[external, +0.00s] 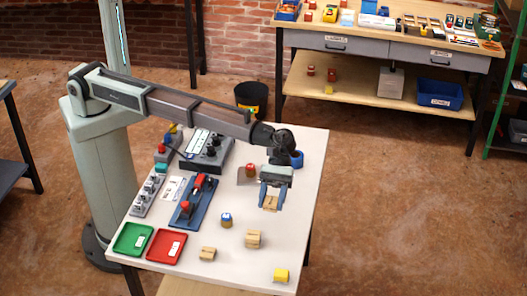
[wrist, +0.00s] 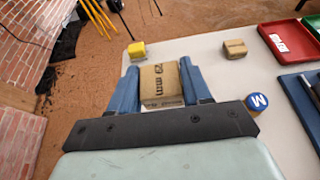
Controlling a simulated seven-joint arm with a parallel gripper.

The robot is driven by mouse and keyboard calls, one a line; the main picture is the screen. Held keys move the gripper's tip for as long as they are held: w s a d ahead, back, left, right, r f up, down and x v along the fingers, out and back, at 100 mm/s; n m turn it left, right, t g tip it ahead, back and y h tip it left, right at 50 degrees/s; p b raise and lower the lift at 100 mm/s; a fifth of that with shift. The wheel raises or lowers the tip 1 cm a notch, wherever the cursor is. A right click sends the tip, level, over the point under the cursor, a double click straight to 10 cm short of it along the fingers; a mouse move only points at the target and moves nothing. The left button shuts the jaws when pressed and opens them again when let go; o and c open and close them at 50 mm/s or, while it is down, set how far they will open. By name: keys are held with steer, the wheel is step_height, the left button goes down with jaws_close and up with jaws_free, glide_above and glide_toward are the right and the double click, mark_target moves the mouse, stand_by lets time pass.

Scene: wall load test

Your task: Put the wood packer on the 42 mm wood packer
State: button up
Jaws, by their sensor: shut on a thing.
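My gripper (external: 270,200) is shut on a light-brown wood packer (external: 270,204) and holds it above the right side of the white table. In the wrist view the packer (wrist: 160,82) sits between the blue fingers, with print that looks like "29 mm". A taller wood packer or stack (external: 253,239) stands on the table below and in front of my gripper; it appears hidden behind the held packer in the wrist view. A smaller wood packer (external: 207,253) lies further left, also in the wrist view (wrist: 235,48). I cannot read the size on either standing packer.
A yellow block (external: 281,275) sits near the table's front right corner. A blue-topped round pot (external: 226,219) stands left of the taller packer. Green (external: 132,239) and red (external: 166,246) trays lie front left.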

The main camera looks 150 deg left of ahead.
step_height(320, 180, up, 3)
steer(key=m+g+h, duration=0.1)
steer(key=m+g, duration=0.1)
glide_above(254, 234)
steer(key=w+a, duration=0.2)
steer(key=w, duration=0.1)
steer(key=shift+s+d+f+m+g+h, duration=0.35)
steer(key=shift+s+f, duration=0.15)
steer(key=shift+f, duration=1.15)
steer(key=shift+s+d+f+m+g+h, duration=0.35)
steer(key=shift+s+f, duration=0.2)
steer(key=shift+f, duration=1.05)
steer(key=shift+s+d+f+m+g+h, duration=0.3)
steer(key=shift+s+f+m+g, duration=0.15)
steer(key=shift+f, duration=1.2)
steer(key=shift+f, duration=0.1)
steer(key=o, duration=1)
steer(key=shift+o, duration=0.2)
steer(key=shift+s+a, duration=0.1)
steer(key=v, duration=1.2)
